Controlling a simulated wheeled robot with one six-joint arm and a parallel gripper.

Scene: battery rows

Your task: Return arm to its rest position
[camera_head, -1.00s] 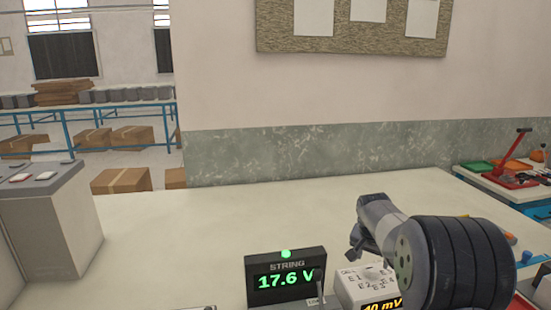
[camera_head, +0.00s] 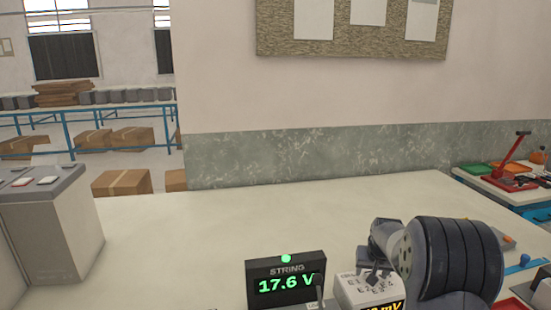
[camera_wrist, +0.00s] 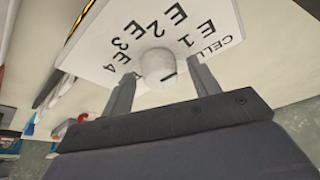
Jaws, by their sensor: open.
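A white selector box (camera_head: 362,292) stands on the bench, marked CELL and E1 to E4, with an mV readout partly hidden by my arm. Its round white knob (camera_wrist: 158,66) shows in the wrist view. My gripper (camera_wrist: 161,72) is open, with one finger on each side of the knob; I cannot tell whether they touch it. In the head view my gripper (camera_head: 375,270) is small and dark over the top of the box. A black STRING meter (camera_head: 286,279) left of the box reads 17.6 V with a green lamp lit.
A grey cabinet (camera_head: 55,225) stands at the left of the bench. A red lever tool (camera_head: 515,160) and coloured trays stand on a side table at the right. The pale bench top (camera_head: 230,215) is clear behind the meter and box. A wall rises behind the bench.

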